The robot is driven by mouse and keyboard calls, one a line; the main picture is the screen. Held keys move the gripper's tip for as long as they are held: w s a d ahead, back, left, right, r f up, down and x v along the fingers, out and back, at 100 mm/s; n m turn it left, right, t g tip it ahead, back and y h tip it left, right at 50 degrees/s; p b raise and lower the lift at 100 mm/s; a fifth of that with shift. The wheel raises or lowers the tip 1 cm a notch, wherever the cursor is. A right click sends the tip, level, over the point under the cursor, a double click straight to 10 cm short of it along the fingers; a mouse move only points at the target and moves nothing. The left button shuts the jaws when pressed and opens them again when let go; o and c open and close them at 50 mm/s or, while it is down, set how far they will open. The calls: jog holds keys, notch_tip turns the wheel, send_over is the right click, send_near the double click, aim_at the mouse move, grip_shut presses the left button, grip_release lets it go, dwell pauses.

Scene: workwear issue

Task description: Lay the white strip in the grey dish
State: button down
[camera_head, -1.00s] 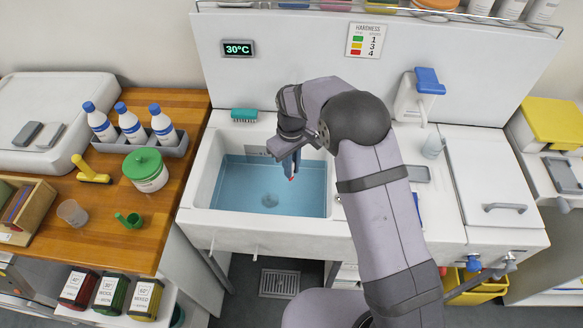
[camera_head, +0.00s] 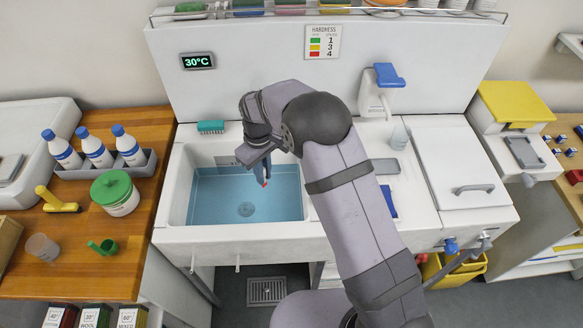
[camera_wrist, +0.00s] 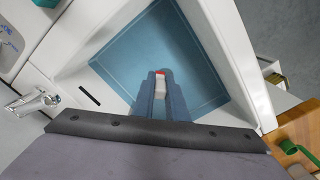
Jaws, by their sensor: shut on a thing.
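My gripper (camera_head: 262,178) is above the blue water of the sink, pointing down, shut on the white strip. In the wrist view the white strip (camera_wrist: 160,85) sits between the two finger ends, with a red tip beyond them. A shallow grey dish (camera_head: 386,167) lies on the white counter right of the sink, partly beside my arm, and looks empty.
The sink (camera_head: 172,190) has raised white walls around the water. A lidded white unit (camera_head: 458,165) is to the right.

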jog(key=shift+s, duration=0.1)
jog(key=w+d+r+m+b, duration=0.2)
jog(key=d+r+m, duration=0.15)
jog(key=d, duration=0.85)
jog(key=w+d+r+m+b, duration=0.25)
jog(key=d+r, duration=0.25)
jog(key=d, duration=0.6)
jog(key=w+d+r+m+b, duration=0.1)
jog(key=d+r+m+b, duration=0.2)
jog(key=d, duration=0.9)
jog(key=p, duration=0.4)
send_over(373, 168)
jog(key=shift+f, duration=4.75)
jog(key=shift+f, duration=0.35)
jog(key=shift+f, duration=0.25)
